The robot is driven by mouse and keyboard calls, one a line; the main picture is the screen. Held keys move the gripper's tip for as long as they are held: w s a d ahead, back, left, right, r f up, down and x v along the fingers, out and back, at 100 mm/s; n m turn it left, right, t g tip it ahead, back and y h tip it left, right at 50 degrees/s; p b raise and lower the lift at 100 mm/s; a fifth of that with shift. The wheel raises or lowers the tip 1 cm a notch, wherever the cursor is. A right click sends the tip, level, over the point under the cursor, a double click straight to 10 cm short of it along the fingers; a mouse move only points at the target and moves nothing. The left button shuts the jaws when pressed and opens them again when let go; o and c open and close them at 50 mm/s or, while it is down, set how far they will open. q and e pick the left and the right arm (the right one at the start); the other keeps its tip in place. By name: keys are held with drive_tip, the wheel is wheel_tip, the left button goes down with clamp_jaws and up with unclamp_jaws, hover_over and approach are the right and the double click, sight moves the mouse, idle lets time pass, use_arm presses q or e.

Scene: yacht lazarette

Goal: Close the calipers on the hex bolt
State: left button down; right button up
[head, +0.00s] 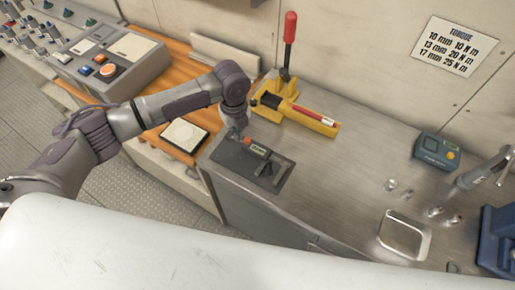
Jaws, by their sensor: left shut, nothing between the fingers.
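The calipers (261,154), with a small lit display and an orange-red part at their far end, lie on a dark grey plate (228,157) at the left end of the steel bench. The display's reading is too small to make out. My left gripper (236,137) is shut and empty, with its tips down close beside the orange-red end. I cannot tell whether they touch it. I cannot make out the hex bolt or the caliper jaws clearly.
A yellow tool with a red lever (290,40) stands behind the plate. A framed pale pad (184,135) lies on the wooden top at left, near a control box (110,55). A teal meter (436,150), metal tray (404,222) and blue vise (497,240) are at right. Mid-bench is clear.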

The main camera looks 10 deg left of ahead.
use_arm(q)
drive_tip(key=shift+f, duration=0.25)
drive_tip(key=shift+s+d+p, duration=0.25)
drive_tip(key=shift+d, duration=0.45)
drive_tip(key=shift+s+d+p, duration=0.25)
drive_tip(key=shift+d, duration=0.45)
idle(0.9)
drive_tip(key=shift+a, duration=0.15)
idle(0.5)
drive_tip(key=shift+w+a, duration=0.35)
drive_tip(key=shift+a, duration=0.5)
wheel_tip(320, 180, up, 8)
drive_tip(key=p, duration=0.6)
drive_tip(key=shift+p, duration=0.35)
